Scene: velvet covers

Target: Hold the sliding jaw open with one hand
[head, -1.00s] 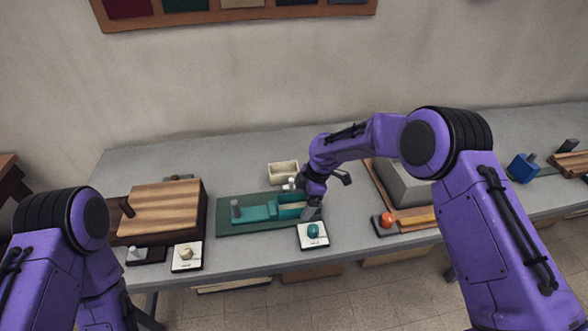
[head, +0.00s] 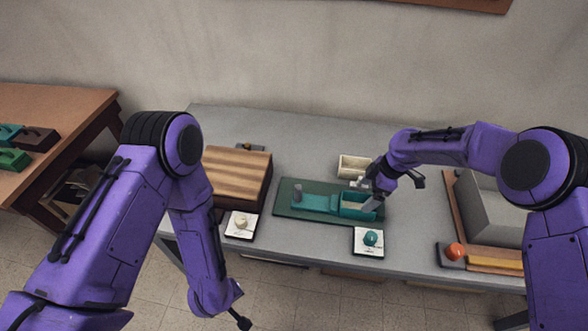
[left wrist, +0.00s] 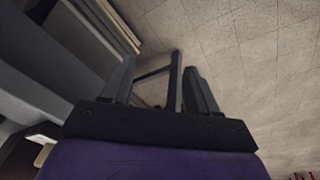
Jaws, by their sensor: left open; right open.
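A teal fixture (head: 322,203) lies on a dark green board (head: 290,211) on the grey table. A grey upright post (head: 297,192) stands at its left end, and an open box-like part (head: 352,212) is at its right end. I cannot tell clearly which part is the sliding jaw. My right gripper (head: 369,190) is open at the right end of the fixture; whether it touches is too small to tell. My left gripper (head: 243,322) hangs low in front of the table, over the floor. In the left wrist view its fingers (left wrist: 160,85) are apart and empty.
A cream bin (head: 353,166) stands behind the fixture. A card with a teal knob (head: 371,238) and one with a cream knob (head: 241,223) lie at the front edge. A striped wooden block (head: 236,173) is left, a grey block (head: 490,210) right. A brown table (head: 60,105) stands far left.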

